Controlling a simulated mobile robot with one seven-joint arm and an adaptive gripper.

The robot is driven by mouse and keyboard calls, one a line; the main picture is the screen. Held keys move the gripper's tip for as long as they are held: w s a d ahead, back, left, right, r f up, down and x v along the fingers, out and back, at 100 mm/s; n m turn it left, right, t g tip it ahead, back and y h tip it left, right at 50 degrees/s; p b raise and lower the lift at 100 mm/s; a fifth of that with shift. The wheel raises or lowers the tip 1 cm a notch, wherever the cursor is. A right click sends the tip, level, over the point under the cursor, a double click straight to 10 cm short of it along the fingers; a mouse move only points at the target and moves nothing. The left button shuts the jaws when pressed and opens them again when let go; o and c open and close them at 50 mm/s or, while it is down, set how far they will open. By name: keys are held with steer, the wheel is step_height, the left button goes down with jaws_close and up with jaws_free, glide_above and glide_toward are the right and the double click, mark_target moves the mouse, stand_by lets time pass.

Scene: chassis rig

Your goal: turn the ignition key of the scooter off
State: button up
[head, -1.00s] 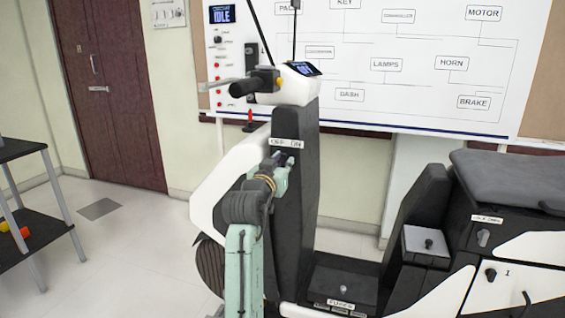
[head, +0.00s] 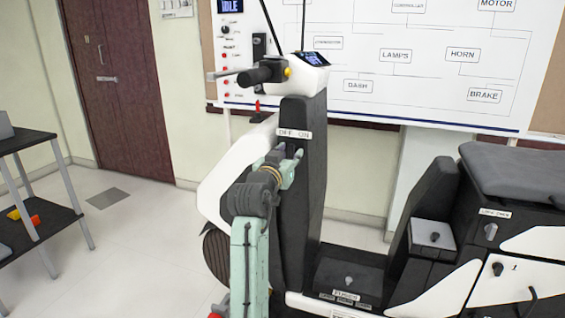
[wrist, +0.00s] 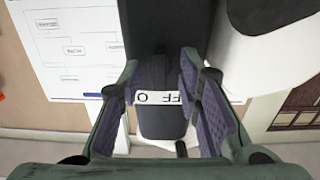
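The scooter's dark front column (head: 308,200) carries a white OFF ON label (head: 294,133). The label also shows between my fingers in the wrist view (wrist: 165,97). My gripper (head: 291,160) is at the column just below the label in the head view. In the wrist view my gripper (wrist: 160,112) is open, its two purple-padded fingers well apart. A small dark stub (wrist: 181,148) shows low between the fingers, nearer the right one; it may be the ignition key, but I cannot be sure. The key's position is not readable, and I see no grip on it.
The handlebar grip (head: 262,74) and dash screen (head: 311,58) are above my gripper. A whiteboard (head: 425,100) stands behind. A dark shelf (head: 40,232) is at left; floor between is clear.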

steer(key=v, duration=1.1)
steer(key=shift+s+a, duration=0.1)
